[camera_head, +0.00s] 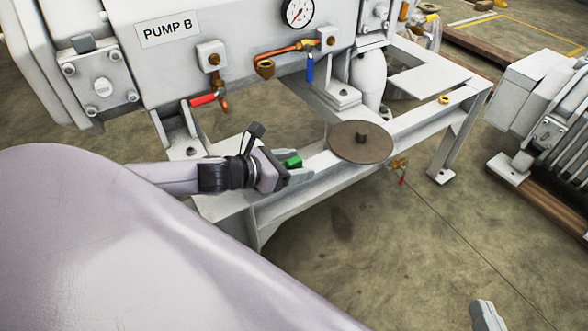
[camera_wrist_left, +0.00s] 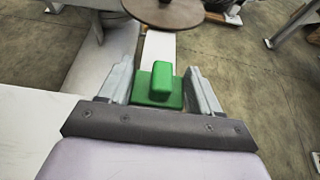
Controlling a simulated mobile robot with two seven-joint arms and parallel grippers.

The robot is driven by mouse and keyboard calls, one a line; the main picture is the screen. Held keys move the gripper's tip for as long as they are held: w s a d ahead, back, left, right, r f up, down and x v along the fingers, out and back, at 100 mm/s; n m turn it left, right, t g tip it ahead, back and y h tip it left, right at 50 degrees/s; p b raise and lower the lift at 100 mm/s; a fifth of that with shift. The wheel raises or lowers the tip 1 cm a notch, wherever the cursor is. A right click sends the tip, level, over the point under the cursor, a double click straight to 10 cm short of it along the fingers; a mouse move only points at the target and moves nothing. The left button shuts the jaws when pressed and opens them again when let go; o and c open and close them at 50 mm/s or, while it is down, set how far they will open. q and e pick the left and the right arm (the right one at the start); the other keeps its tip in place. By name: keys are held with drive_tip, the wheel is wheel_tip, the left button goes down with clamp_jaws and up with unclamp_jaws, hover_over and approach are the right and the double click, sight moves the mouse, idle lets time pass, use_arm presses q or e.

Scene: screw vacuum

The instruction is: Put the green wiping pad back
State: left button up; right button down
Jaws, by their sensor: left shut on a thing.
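The green wiping pad (camera_head: 293,162) is a flat green block with a raised grip. In the left wrist view the pad (camera_wrist_left: 160,84) sits between the two fingers of my left gripper (camera_wrist_left: 160,78). My left gripper (camera_head: 292,172) is shut on it, over the white frame beam (camera_head: 318,163) at the front of the pump. I cannot tell whether the pad touches the beam. A grey tip at the lower right edge looks like part of my right gripper (camera_head: 487,316); its jaws cannot be made out.
A round brown disc with a knob (camera_head: 361,142) lies on the beam just beyond the pad. The pump body marked PUMP B (camera_head: 168,30) stands behind, with a red-handled valve (camera_head: 204,100) and a blue-handled one (camera_head: 310,67). Open concrete floor (camera_head: 370,240) lies in front.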

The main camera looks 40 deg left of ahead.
use_arm(q)
drive_tip(key=shift+f, duration=0.1)
drive_tip(key=o, duration=1.1)
drive_tip(key=shift+o, duration=0.2)
